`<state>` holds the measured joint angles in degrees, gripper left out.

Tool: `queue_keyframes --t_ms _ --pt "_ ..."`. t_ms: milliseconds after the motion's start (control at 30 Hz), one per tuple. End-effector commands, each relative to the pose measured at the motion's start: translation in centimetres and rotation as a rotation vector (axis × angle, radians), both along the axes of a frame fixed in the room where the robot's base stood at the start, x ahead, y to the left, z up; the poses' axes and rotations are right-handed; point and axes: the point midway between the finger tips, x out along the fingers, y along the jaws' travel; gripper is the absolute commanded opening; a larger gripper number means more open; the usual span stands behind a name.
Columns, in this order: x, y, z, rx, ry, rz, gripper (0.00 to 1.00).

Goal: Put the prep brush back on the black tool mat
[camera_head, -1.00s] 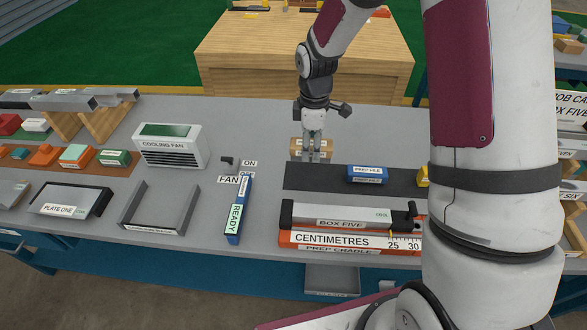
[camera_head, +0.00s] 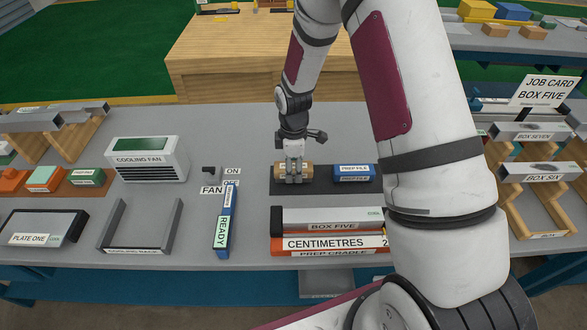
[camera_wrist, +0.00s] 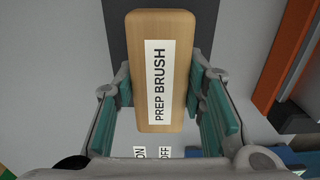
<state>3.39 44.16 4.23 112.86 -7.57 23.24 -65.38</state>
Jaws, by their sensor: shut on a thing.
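The prep brush (camera_head: 307,170) is a tan wooden block with a white label. My gripper (camera_head: 294,178) is shut on it, with a finger on each side. In the wrist view, the brush (camera_wrist: 158,80) lies between the teal finger pads, its label facing the camera. In the head view, the brush is at the left part of the black tool mat (camera_head: 325,188), beside the prep file. Whether it touches the mat or hangs just above it I cannot tell. The mat (camera_wrist: 115,35) also shows as a dark strip behind the brush in the wrist view.
The blue prep file (camera_head: 354,172) is on the mat, right of the brush. Box five (camera_head: 335,218) lies on the prep cradle in front. The fan switch (camera_head: 209,171) and blue ready tag (camera_head: 225,220) are left. My arm hides the mat's right side.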

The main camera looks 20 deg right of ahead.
Motion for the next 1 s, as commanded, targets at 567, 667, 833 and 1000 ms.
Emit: queue_keyframes --t_ms 567,667,833,1000 --pt "0.0 0.0 -0.9 0.0 -0.001 0.0 0.58" --pt "0.0 0.0 -0.9 0.0 -0.001 0.0 0.58" --pt "0.0 0.0 -0.8 0.001 -0.001 0.0 0.58" --pt "0.2 0.0 0.7 0.0 -0.005 -0.001 0.58"
